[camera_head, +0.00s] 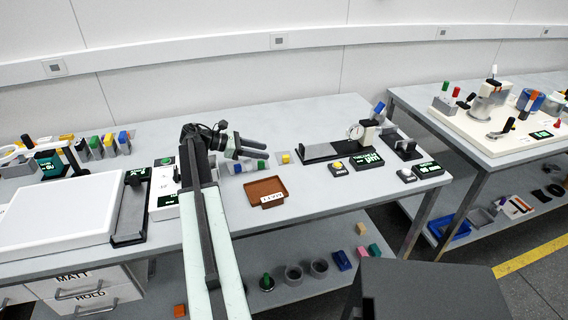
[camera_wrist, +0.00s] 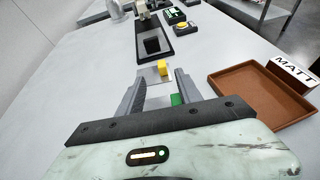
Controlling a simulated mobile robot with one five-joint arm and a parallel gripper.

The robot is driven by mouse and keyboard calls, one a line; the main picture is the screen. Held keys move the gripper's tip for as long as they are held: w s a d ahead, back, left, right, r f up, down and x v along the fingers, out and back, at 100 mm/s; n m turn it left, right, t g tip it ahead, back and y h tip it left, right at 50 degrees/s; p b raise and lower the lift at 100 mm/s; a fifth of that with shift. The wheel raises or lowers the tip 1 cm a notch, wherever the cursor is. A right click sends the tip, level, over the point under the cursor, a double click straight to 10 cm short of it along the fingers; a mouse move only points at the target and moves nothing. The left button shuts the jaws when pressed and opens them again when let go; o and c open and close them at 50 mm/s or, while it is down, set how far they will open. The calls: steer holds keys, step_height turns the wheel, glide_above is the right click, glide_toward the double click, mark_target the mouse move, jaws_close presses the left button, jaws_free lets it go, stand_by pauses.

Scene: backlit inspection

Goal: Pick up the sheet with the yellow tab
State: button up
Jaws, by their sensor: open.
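The yellow tab (camera_wrist: 163,68) stands on a small, thin grey sheet (camera_wrist: 150,76) on the bench. The yellow tab also shows in the head view (camera_head: 286,159), right of the blue and green tabs. My gripper (camera_wrist: 160,76) is open, and its jaws point toward the yellow tab, which appears between and just beyond the fingertips. In the head view my gripper (camera_head: 264,149) is left of the yellow tab, and its height above the bench is hard to judge. A green tab (camera_wrist: 177,99) shows between the fingers, nearer the palm. I see nothing held.
A brown tray (camera_wrist: 222,79) with a "MATT" label lies right of the gripper. A dark gauge stand (camera_head: 318,152) is beyond the yellow tab. A white light panel (camera_head: 60,225) lies on the left of the bench. Bare bench surrounds the yellow tab.

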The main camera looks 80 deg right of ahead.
mark_target(282, 157)
steer(key=b+x, duration=0.1)
steer(key=x, duration=0.1)
steer(key=shift+s+d+f, duration=0.1)
steer(key=shift+s+f, duration=0.1)
steer(key=shift+s, duration=0.1)
steer(key=b+x, duration=0.1)
steer(key=x, duration=0.1)
steer(key=b+x, duration=0.1)
steer(key=x, duration=0.2)
steer(key=shift+w+a+f+b, duration=0.15)
steer(key=shift+a+f+b, duration=0.1)
steer(key=shift+f+b, duration=0.15)
steer(key=shift+r, duration=0.1)
jaws_close()
